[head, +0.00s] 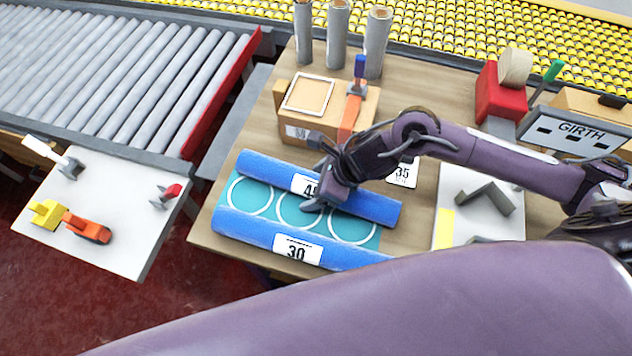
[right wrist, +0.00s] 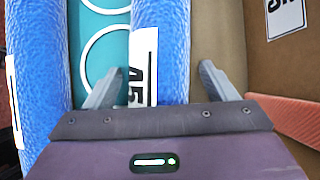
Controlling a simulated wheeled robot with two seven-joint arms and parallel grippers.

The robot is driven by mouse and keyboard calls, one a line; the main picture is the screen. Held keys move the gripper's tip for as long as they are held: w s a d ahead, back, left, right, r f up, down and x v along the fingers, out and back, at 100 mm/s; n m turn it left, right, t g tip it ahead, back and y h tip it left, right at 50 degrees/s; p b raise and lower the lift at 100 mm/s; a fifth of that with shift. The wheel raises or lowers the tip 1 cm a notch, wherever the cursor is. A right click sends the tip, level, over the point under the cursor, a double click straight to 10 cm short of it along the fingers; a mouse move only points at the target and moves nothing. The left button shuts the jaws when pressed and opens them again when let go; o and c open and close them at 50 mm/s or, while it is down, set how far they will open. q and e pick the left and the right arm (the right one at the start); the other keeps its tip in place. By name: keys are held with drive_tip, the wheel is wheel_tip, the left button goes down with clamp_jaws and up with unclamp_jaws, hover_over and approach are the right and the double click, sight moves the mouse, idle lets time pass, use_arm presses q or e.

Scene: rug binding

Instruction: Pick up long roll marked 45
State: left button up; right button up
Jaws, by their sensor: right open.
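The long blue roll marked 45 (head: 370,205) lies along the far side of a teal mat (head: 328,239) with white circles, on the wooden table. My left gripper is not in view.
A parallel blue roll marked 30 (head: 350,260) lies at the mat's near edge. Grey upright rolls (head: 337,40) stand at the back.

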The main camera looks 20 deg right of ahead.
drive_tip(key=c, duration=1.2)
drive_tip(key=shift+r, duration=0.1)
